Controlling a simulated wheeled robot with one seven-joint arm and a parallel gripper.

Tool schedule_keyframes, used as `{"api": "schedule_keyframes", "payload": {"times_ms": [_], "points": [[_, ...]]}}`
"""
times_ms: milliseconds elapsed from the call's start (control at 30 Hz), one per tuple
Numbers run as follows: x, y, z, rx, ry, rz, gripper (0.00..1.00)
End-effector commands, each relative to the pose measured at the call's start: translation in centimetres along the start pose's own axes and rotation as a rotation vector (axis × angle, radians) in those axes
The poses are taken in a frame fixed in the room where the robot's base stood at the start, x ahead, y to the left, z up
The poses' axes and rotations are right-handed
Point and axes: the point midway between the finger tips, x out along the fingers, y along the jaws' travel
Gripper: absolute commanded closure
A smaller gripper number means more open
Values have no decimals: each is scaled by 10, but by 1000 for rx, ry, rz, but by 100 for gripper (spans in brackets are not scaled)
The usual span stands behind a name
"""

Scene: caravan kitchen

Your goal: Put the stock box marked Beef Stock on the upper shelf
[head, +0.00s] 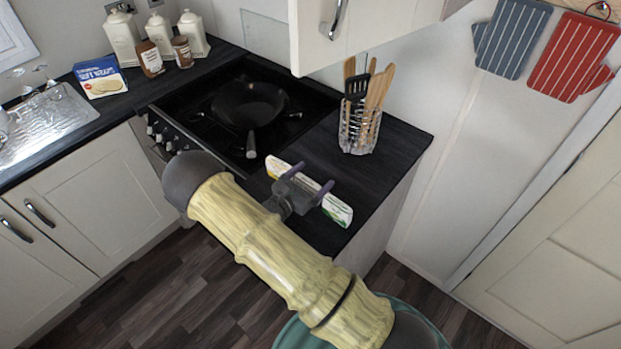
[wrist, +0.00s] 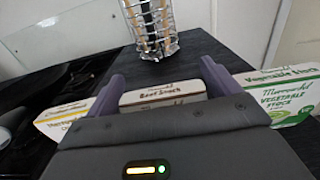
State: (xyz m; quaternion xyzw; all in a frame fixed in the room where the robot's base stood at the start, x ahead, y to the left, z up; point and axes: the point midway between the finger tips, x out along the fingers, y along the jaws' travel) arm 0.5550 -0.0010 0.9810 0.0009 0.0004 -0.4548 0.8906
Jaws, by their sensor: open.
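In the wrist view, the Beef Stock box (wrist: 162,95) stands on the dark worktop, between the two fingers of my gripper (wrist: 162,72). The fingers are apart, with the box in the gap; I cannot tell whether they touch it. In the head view my gripper (head: 313,177) is over the row of stock boxes and mostly hides the Beef Stock box. A yellow-marked stock box (head: 277,168) stands on its left and a green Vegetable Stock box (head: 338,211) on its right. No upper shelf can be made out.
A glass jar of utensils (head: 359,128) stands behind the boxes. A pan (head: 250,103) sits on the hob to the left. A cream wall cupboard (head: 385,28) overhangs the worktop. Canisters (head: 122,40) and a blue packet (head: 100,78) are at the far left.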

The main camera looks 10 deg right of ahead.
Motion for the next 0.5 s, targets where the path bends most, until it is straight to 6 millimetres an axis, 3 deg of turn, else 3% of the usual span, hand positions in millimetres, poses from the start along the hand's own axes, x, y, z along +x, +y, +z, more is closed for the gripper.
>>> {"api": "schedule_keyframes", "payload": {"times_ms": [500], "points": [[-94, 1, -4, 1, 2, 6, 11]]}}
